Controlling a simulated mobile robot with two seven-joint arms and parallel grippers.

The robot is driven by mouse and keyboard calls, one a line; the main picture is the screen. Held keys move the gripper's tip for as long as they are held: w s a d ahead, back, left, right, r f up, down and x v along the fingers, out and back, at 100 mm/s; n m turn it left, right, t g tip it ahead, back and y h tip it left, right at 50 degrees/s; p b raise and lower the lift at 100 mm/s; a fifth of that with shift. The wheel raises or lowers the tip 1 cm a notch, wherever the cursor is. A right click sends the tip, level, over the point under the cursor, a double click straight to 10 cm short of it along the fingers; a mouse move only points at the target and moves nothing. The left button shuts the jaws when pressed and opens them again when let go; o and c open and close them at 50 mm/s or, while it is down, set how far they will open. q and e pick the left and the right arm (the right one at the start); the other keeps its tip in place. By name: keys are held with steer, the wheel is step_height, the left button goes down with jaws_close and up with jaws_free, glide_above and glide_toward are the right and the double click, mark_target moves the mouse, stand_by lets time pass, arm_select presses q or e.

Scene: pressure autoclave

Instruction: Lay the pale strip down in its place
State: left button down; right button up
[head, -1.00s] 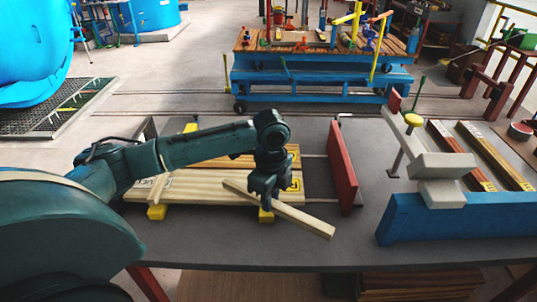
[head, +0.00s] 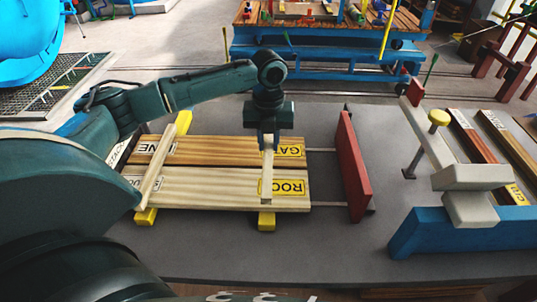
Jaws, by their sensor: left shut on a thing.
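My left gripper (head: 267,138) is shut on the pale strip (head: 267,178) near the strip's far end. The strip runs front to back over the right part of two wooden boards, the back board (head: 215,147) and the front board (head: 210,188). I cannot tell whether it touches them. A second pale strip (head: 155,172) lies across the boards' left part, slightly slanted. Yellow blocks show under the boards at front left (head: 146,216) and front right (head: 266,221). My right gripper is not in view.
A red upright plate (head: 352,165) stands right of the boards. Farther right are a blue beam (head: 470,232) with a grey clamp and a yellow knob (head: 439,117), then more labelled boards. The grey table's front (head: 250,255) is clear.

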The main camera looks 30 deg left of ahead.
mark_target(269, 145)
arm_select(q)
step_height(269, 145, down, 4)
steer(key=shift+f, duration=0.4)
steer(key=shift+f, duration=0.1)
steer(key=shift+f, duration=0.1)
steer(key=c, duration=1.3)
jaws_free()
steer(key=shift+o, duration=0.2)
step_height(269, 145, up, 12)
steer(key=shift+r, duration=0.25)
steer(key=shift+f, duration=0.1)
